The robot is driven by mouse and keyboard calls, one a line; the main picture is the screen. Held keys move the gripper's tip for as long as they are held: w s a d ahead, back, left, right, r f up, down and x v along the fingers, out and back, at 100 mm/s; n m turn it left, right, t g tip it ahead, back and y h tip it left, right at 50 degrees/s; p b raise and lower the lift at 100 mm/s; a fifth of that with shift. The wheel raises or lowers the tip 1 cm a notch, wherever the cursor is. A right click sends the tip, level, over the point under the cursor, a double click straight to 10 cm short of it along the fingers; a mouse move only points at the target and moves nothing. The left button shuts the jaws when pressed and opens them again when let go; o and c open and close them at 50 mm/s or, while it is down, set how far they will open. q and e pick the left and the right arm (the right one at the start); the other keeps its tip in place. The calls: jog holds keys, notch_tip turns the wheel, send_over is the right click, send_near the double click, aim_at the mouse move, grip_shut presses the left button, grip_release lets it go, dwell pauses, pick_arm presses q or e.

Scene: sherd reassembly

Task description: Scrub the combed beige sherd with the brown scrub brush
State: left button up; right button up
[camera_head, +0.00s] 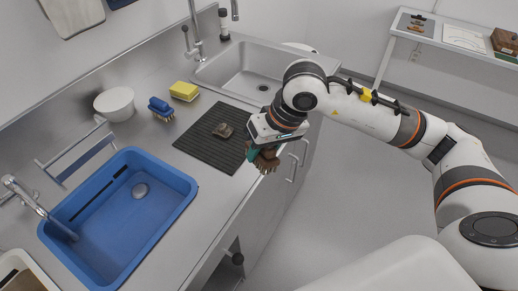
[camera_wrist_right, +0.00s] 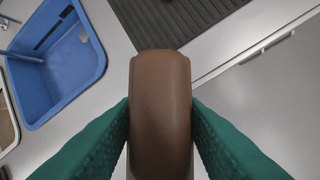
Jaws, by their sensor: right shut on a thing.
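A small brownish sherd (camera_head: 223,130) lies on the dark ribbed mat (camera_head: 196,143) on the counter; its combing is too small to make out. My right gripper (camera_head: 263,153) is shut on the brown scrub brush (camera_head: 267,163), just off the mat's right side, by the counter's front edge. In the right wrist view the brush's smooth brown back (camera_wrist_right: 160,110) sits between the green finger pads. Its bristles are hidden there. The brush is apart from the sherd. My left gripper is not in view.
A blue basin (camera_head: 178,215) stands at the left. A white bowl (camera_head: 115,104), a blue brush (camera_head: 160,108) and a yellow sponge (camera_head: 184,91) are behind the mat. A steel sink (camera_head: 225,68) lies beyond. A wall shelf (camera_head: 455,45) is at the far right.

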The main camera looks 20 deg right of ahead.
jog(key=w+a+r+t+h+p, duration=0.1)
jog(key=w+r+p, duration=0.25)
jog(key=w, duration=0.65)
jog(key=w+a+r+t+h+p, duration=0.15)
jog(key=w+p, duration=0.35)
jog(key=w, duration=0.5)
jog(key=shift+n+g, duration=0.3)
jog(key=shift+g, duration=0.05)
jog(key=shift+w+a+f+b, duration=0.15)
jog(key=shift+f+b, duration=0.45)
jog(key=shift+f, duration=0.6)
jog(key=shift+w+d+f+b, duration=0.1)
jog(key=shift+f+b, duration=0.5)
jog(key=shift+f, duration=0.55)
